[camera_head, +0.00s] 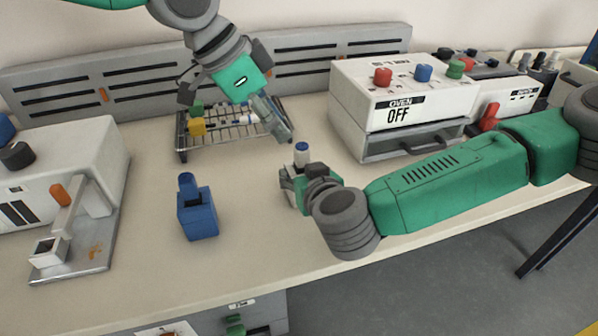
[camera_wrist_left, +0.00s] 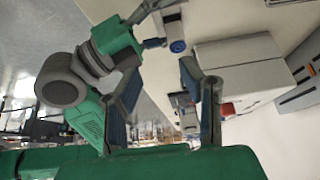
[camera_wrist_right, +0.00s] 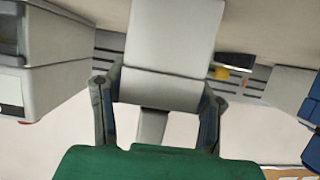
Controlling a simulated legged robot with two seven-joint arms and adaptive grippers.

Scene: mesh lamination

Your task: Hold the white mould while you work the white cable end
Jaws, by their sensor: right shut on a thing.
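My right gripper (camera_wrist_right: 160,92) is shut on a white block, which I take to be the white mould (camera_wrist_right: 172,40). In the head view, my right gripper (camera_head: 291,180) is low over the middle of the table and hides most of the mould. A short white piece with a blue top (camera_head: 301,154) stands upright there; the blue round top also shows in the left wrist view (camera_wrist_left: 177,46). I cannot tell if this is the white cable end. My left gripper (camera_head: 277,122) is open and empty, pointing down in front of the wire rack, apart from the mould.
A wire rack (camera_head: 183,152) holds yellow and green blocks and a small white-and-blue piece. A blue mould (camera_head: 197,213) stands left of centre. A white press (camera_head: 70,165) is at the left. The oven (camera_head: 350,100) reads OFF at the back right. The table's front middle is clear.

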